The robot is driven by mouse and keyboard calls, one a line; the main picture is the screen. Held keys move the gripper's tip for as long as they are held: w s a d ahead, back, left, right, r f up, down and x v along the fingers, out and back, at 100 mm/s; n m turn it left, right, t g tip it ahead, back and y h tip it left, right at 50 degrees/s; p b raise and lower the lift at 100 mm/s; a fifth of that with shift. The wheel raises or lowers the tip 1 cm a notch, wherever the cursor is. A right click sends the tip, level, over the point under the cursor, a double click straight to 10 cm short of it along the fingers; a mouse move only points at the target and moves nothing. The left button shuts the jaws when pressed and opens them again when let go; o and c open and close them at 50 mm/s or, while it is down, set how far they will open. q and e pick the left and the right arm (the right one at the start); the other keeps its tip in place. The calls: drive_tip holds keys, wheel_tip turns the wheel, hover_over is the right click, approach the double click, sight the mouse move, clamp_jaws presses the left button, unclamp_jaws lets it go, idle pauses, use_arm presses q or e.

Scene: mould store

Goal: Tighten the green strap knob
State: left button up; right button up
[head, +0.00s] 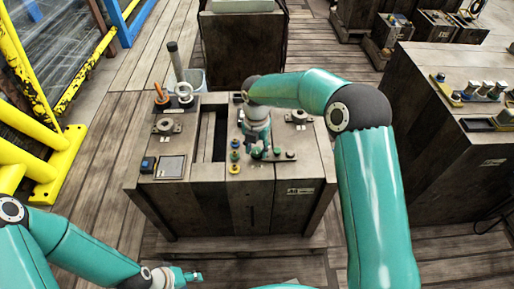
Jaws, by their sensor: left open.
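A wooden mould block with a grey top (207,192) stands in front of me. A short column of small knobs sits on its top, right of a dark slot. A green knob (235,155) is in the middle of that column, above a yellow knob (234,169). I cannot tell for sure which knob is the strap knob. My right gripper (262,152) points down at the block top, just right of the column. Its fingers are small and partly merge with dark and green parts there. My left gripper (192,277) is open and low in front of the block, away from the knobs.
A grey cylinder (175,62), a pale ring (183,93) and an orange-handled item (161,95) stand at the block's back left. Yellow rails (40,125) are at the left. Another wooden block (450,150) stands at the right. Floor between them is clear.

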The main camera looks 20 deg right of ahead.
clamp_jaws()
